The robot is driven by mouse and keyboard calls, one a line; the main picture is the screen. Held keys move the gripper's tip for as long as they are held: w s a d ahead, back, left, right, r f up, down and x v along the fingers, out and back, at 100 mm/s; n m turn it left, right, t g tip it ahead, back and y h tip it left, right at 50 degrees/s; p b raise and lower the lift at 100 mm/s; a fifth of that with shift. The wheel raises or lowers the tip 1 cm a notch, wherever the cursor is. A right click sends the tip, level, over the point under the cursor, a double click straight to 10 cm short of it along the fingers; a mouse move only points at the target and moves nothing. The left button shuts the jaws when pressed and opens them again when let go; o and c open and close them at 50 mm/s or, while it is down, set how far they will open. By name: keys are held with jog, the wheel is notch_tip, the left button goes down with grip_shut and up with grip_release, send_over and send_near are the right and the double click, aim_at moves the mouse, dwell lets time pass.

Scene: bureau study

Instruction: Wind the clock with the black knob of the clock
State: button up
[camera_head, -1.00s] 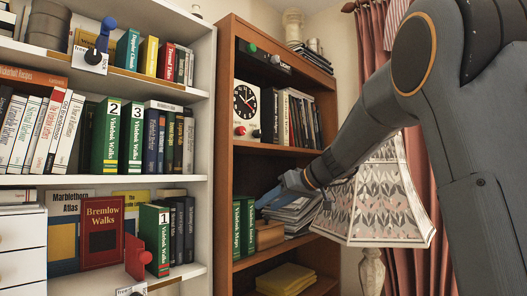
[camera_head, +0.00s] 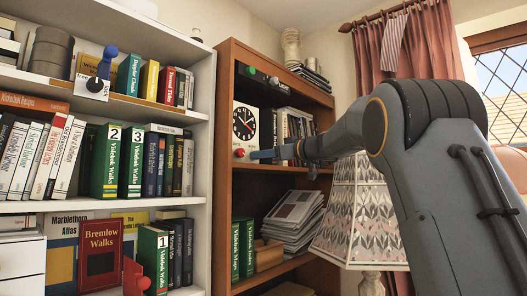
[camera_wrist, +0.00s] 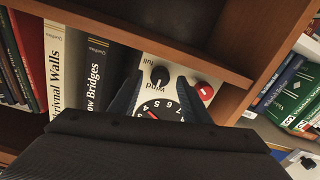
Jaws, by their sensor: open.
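The white clock (camera_head: 245,122) with its black round dial stands on a shelf of the brown bookcase. Its lower face shows upside down in the wrist view (camera_wrist: 158,108), with the words "wind" and "full". The black knob (camera_wrist: 160,75) shows there between my two finger ends; contact cannot be told. A red knob (camera_wrist: 205,91) is to its right, outside the fingers. In the head view the red knob (camera_head: 239,153) shows at the clock's lower left, while the black knob is hidden by my gripper (camera_head: 256,154). My gripper is open, in front of the clock's lower part.
Books (camera_wrist: 90,80) stand close beside the clock. The brown bookcase (camera_head: 224,200) has a shelf edge close to my gripper. A patterned lamp (camera_head: 362,215) stands below my arm. Papers (camera_head: 295,220) lie on the shelf below. A white bookcase (camera_head: 207,110) is at left.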

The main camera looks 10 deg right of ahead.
jog(key=shift+w+a, duration=0.15)
jog(key=shift+w, duration=0.1)
jog(key=c, duration=1)
jog(key=shift+c, duration=0.2)
